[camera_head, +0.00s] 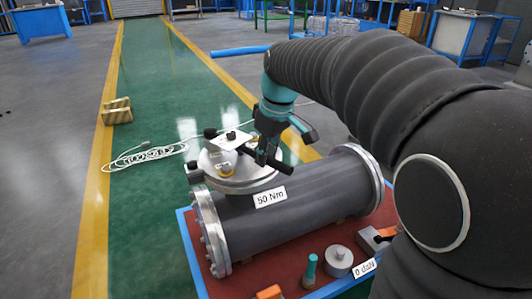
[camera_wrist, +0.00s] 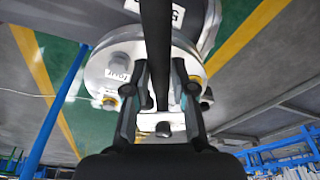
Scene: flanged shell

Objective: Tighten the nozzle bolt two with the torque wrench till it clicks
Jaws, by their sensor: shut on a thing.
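The grey shell (camera_head: 300,205) lies on its side, with a flanged nozzle on top. The round nozzle flange (camera_head: 243,178) carries several bolts, some on yellow rings; it also shows in the wrist view (camera_wrist: 100,66). One bolt there has a label that seems to read "four". I cannot make out which bolt is number two. My gripper (camera_head: 265,152) is above the flange, shut on the black torque wrench (camera_head: 282,166). In the wrist view the wrench's dark bar (camera_wrist: 157,45) runs between both fingers. Whether its head sits on a bolt is hidden.
The shell rests on a red-topped bench with a blue edge (camera_head: 190,245). A grey cylinder (camera_head: 338,261), a teal-handled tool (camera_head: 310,271) and orange pieces stand in front of it. A "50 Nm" label (camera_head: 270,196) is on the shell. A white cable (camera_head: 150,153) lies on the floor.

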